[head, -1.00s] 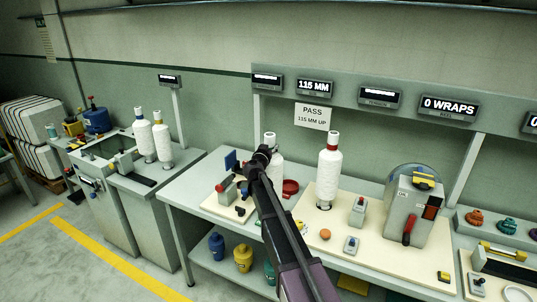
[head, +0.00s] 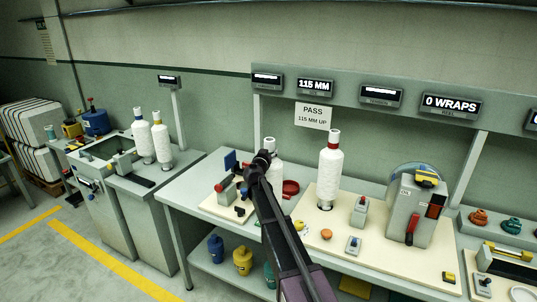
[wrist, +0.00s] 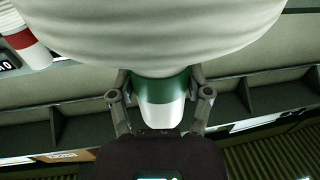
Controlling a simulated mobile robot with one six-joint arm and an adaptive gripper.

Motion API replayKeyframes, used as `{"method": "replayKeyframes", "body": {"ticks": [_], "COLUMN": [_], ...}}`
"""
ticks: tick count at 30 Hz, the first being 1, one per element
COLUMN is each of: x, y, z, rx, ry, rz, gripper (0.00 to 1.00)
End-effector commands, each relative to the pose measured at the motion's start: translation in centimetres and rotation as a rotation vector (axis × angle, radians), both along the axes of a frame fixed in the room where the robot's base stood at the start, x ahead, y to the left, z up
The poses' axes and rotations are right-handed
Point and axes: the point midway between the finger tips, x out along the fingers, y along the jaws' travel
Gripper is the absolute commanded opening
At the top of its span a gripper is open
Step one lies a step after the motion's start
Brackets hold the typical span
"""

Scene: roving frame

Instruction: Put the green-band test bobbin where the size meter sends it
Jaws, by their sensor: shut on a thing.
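My gripper (wrist: 160,103) is shut on the green band of the test bobbin (wrist: 160,86). In the wrist view the bobbin's wide white winding fills the top, and a white end shows below the band. In the head view my gripper (head: 262,158) is over the bench, with the white bobbin (head: 276,172) behind it, partly hidden by my arm. I cannot tell there whether the bobbin touches the bench. The size meter (head: 315,86) reads 115 MM. A sign (head: 312,115) below it says PASS, 115 MM UP.
A red-banded white bobbin (head: 329,170) stands upright on the bench just right of my gripper. Two bobbins, blue-banded (head: 142,140) and yellow-banded (head: 161,143), stand on the left cabinet. A grey machine (head: 412,210) stands right. Another display (head: 450,106) reads 0 WRAPS.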

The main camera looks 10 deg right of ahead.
Motion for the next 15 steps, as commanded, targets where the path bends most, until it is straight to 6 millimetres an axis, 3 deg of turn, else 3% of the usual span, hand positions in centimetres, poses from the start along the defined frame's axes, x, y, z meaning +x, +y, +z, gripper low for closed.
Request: {"method": "replayKeyframes", "body": {"ticks": [10,11,14,15], "x": [0.00,0.00,-0.01,0.00], "y": [-0.03,-0.04,-0.04,-0.05], "z": [-0.24,-0.21,-0.17,-0.17], "rx": [-0.001,0.000,0.000,0.000], "ry": [0.000,0.000,0.000,0.000], "rz": [0.000,0.000,0.000,0.000], "gripper": [0.03,0.70,0.98,0.98]}}
